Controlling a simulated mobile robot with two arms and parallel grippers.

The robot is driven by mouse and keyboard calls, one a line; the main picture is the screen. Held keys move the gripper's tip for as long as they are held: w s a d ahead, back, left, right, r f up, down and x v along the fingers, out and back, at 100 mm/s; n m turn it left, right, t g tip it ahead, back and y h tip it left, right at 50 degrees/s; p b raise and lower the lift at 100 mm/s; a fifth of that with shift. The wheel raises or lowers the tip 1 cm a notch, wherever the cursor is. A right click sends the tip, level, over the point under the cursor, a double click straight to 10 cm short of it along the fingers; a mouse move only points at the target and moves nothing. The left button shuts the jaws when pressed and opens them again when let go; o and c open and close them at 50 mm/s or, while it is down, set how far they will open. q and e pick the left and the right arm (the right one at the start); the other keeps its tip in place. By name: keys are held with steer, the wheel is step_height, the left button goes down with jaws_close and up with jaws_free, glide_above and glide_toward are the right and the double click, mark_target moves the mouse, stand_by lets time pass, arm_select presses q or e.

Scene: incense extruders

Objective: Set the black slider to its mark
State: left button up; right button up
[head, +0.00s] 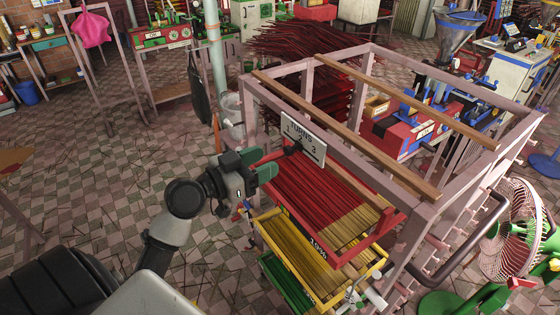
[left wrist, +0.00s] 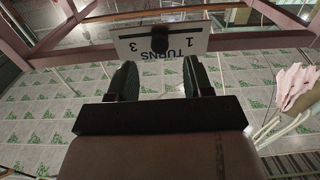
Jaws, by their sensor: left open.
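The black slider (head: 294,149) is a small dark block at the lower edge of a white sign (head: 318,153) marked TURNS, with 1 and 3 readable. In the left wrist view the sign appears upside down, and the slider (left wrist: 160,42) sits between the 1 and the 3. I cannot tell which mark is meant. My left gripper (head: 262,168) is just left of the sign. In the left wrist view its dark fingers (left wrist: 160,80) are apart with nothing between them, and the slider shows beyond the gap, apart from them. My right gripper is not in view.
The sign hangs on a pinkish frame rack (head: 365,165) with wooden bars on top. Below are a red tray (head: 262,164) of red sticks, a yellow tray (head: 267,238) and a green tray (head: 270,274). A fan (head: 510,230) stands at right.

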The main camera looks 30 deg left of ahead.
arm_select(q)
steer(key=b+v, duration=0.1)
steer(key=v, duration=0.3)
stand_by(0.5)
